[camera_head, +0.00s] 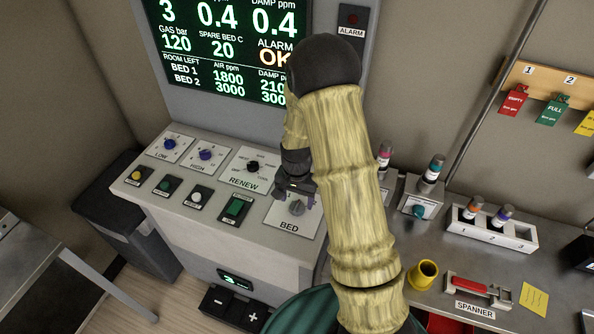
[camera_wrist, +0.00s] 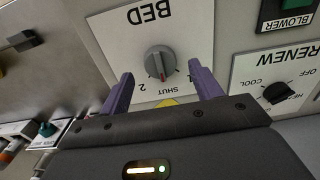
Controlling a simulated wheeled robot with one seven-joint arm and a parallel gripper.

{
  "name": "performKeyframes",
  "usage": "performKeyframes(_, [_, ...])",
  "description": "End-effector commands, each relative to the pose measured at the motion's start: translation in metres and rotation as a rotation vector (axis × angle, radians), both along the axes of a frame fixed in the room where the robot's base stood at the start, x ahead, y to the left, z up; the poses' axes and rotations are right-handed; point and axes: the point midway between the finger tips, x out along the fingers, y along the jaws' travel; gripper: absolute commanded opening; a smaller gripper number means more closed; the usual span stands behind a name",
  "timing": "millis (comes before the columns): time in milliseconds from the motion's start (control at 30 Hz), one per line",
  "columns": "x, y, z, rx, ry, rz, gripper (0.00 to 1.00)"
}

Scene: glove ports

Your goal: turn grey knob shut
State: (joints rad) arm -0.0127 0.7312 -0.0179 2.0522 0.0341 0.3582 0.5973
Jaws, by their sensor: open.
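The grey knob (camera_head: 297,208) is on the white BED plate (camera_head: 287,226) at the right end of the sloping console. It also shows in the wrist view (camera_wrist: 160,61), with a pointer line facing down in that picture, towards the side with the SHUT and 2 marks. I cannot tell exactly which mark it meets. My gripper (camera_wrist: 161,72) is open, its two purple fingers on either side of the knob's lower side in the wrist view, apart from it. In the head view my gripper (camera_head: 298,187) is just above the knob and my arm hides part of the console.
The RENEW knob (camera_head: 253,166) and green BLOWER switch (camera_head: 236,208) are close by on the left. A screen (camera_head: 225,50) stands behind. On the right bench are a yellow cup (camera_head: 426,272), a spanner (camera_head: 478,290) and a bottle rack (camera_head: 490,232).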

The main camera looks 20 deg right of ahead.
Motion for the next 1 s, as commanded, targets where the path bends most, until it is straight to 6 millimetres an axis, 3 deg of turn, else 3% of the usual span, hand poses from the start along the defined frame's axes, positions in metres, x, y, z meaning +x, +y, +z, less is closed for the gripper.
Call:
performKeyframes(700, [0.001,0.001,0.127,0.0,-0.005,0.001,0.64])
performKeyframes(1000, [0.0,0.001,0.145,0.0,0.0,0.001,0.64])
